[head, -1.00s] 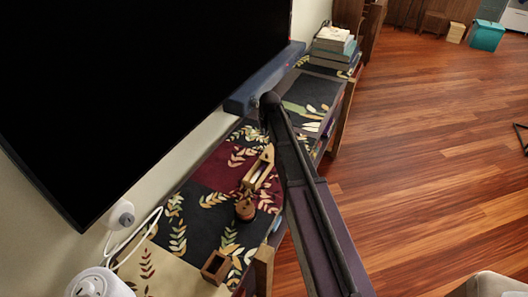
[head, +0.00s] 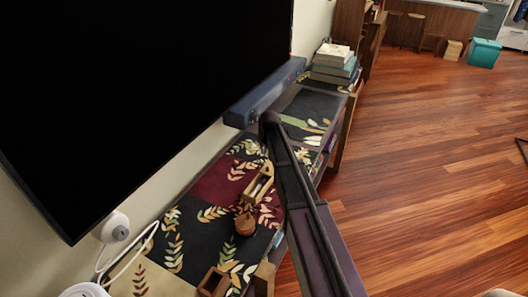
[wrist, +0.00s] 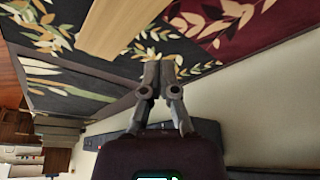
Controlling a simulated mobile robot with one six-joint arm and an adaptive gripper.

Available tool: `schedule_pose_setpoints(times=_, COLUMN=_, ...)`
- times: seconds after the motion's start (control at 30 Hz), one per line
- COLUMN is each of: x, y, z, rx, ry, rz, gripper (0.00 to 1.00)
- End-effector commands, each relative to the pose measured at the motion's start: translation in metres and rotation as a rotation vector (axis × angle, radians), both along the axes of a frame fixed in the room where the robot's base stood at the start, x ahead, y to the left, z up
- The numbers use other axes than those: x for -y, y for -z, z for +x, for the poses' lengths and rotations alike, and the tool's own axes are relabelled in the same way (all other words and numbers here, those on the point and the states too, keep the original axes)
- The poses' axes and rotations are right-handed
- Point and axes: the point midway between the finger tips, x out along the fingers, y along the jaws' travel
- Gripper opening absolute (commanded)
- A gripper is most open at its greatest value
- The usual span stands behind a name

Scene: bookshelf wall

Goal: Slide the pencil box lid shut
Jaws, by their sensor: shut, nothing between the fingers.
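The wooden pencil box (head: 252,193) lies on the patterned cloth of the long low shelf, left of my arm in the head view. Its top is partly open, and a pale inside or lid shows; how far the lid is out is unclear. In the wrist view a plain light wooden piece of it (wrist: 118,24) shows at the top, cut off by the edge. My gripper (wrist: 160,66) is shut and empty, its fingertips beside and apart from that wood in the picture. In the head view my gripper is mostly hidden by my arm.
A round wooden pot (head: 245,224) and a small open wooden box (head: 214,283) stand nearer on the shelf top (head: 180,236). A large black screen (head: 150,90) and a blue-grey bar (head: 264,92) line the wall. Books (head: 334,64) are stacked farther back. Open floor lies right.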

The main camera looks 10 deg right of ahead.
Motion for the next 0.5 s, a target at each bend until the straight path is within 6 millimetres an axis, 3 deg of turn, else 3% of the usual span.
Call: schedule_pose_setpoints(times=0.5, x=-0.002, y=0.044, z=0.015, rx=0.000, ry=-0.001, rz=0.000, gripper=0.00)
